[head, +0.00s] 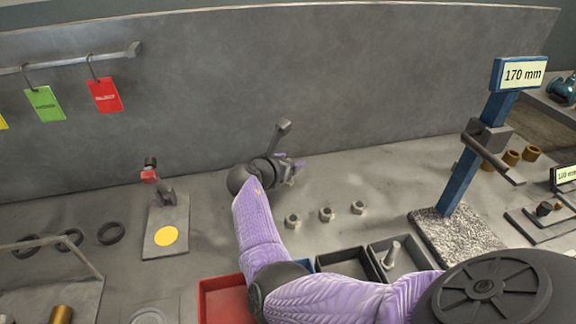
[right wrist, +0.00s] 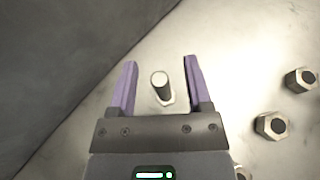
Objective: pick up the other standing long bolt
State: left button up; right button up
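A standing long bolt (right wrist: 160,84) shows in the right wrist view, its round end toward the camera and a wider hex part at its foot. My right gripper (right wrist: 160,63) is open, with one purple finger on each side of the bolt and a gap to each. In the head view the same gripper (head: 292,170) is low over the bench near the back wall, and I cannot make out that bolt beside it. My left gripper is not in view.
Several hex nuts (head: 326,214) stand right of my right gripper. A red bin (head: 222,301) and a black bin (head: 346,264) are partly behind my arm. The blue 170 mm post (head: 475,160) rises at right. The grey wall (head: 340,70) is close behind.

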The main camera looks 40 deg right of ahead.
grip_shut()
